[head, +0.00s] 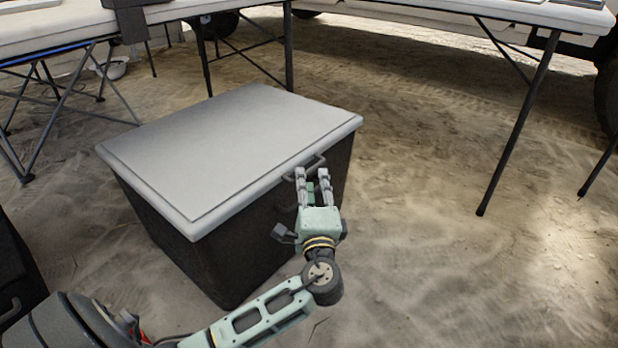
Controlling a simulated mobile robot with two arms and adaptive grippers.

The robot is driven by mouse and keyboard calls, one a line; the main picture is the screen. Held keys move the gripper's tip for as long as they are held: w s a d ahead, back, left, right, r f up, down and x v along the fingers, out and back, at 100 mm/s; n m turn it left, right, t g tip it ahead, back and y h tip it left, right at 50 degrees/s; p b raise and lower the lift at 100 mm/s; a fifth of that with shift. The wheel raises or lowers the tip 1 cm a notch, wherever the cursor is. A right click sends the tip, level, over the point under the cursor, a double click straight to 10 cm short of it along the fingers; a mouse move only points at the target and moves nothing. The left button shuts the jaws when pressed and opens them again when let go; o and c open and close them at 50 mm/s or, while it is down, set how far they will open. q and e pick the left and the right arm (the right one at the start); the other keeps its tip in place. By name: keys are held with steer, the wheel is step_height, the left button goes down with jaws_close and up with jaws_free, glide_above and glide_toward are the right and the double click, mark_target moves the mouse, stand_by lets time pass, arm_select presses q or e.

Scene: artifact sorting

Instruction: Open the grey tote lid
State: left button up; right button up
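The tote (200,262) stands on the sandy ground left of centre, with a dark body. Its light grey lid (225,150) lies flat and closed on top. A small dark handle (318,161) sticks out at the lid's right front edge. My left gripper (313,172) is at that handle, its two fingers apart and pointing toward it. The fingertips overlap the handle in the picture; I cannot tell whether they touch it. My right gripper is not in view.
A folding table (180,12) stands behind the tote at the upper left, and another table (520,10) at the upper right with thin dark legs. A dark box (14,270) is at the left edge. Sandy ground to the right is clear.

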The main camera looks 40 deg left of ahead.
mark_target(309, 169)
arm_select(q)
steer(key=b+x, duration=0.2)
steer(key=x, duration=0.3)
steer(key=shift+d+f, duration=0.1)
jaws_close()
stand_by(0.4)
